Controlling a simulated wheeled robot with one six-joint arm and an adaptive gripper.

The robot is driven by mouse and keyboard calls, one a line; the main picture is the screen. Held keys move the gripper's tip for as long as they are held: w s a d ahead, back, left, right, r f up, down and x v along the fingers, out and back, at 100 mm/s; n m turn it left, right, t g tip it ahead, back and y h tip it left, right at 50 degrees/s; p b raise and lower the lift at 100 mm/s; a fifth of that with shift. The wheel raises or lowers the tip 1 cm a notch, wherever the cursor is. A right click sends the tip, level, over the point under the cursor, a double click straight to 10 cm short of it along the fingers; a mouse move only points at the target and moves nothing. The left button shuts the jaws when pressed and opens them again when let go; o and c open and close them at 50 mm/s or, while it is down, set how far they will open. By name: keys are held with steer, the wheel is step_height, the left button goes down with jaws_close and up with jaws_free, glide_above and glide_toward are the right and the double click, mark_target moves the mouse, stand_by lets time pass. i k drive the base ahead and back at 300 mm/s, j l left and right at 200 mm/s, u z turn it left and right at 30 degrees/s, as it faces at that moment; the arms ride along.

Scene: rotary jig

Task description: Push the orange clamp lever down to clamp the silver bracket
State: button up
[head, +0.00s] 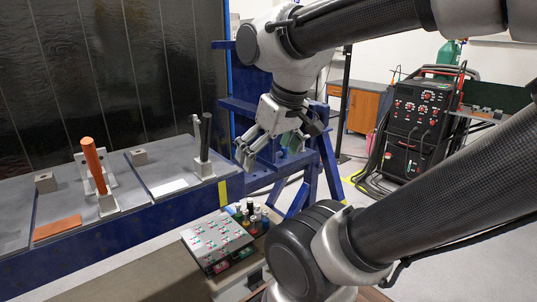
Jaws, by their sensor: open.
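The orange clamp lever (94,165) stands nearly upright, leaning slightly left at its top, on a pale base on the left part of the jig table. A silver bracket (109,165) shows just behind the lever and is partly hidden by it. My gripper (246,155) is open and empty, in the air beyond the right end of the jig table. It is well to the right of the orange lever and touches nothing that I can see.
A black lever (205,136) stands upright nearer the table's right end. Small grey blocks (139,156) and an orange plate (57,228) lie on the jig table (130,217). A button panel (217,240) and several small bottles are in front. A welding machine (413,122) stands at right.

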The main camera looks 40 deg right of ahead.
mark_target(91, 154)
steer(key=k+l+u, duration=0.45)
steer(key=k+u, duration=0.2)
steer(key=k+l+u, duration=0.1)
steer(key=k+u, duration=0.25)
steer(key=i+l+z, duration=0.1)
steer(key=l, duration=0.3)
steer(key=i+l+z, duration=0.1)
steer(key=l, duration=0.3)
steer(key=i+l+z, duration=0.15)
steer(key=l, duration=0.25)
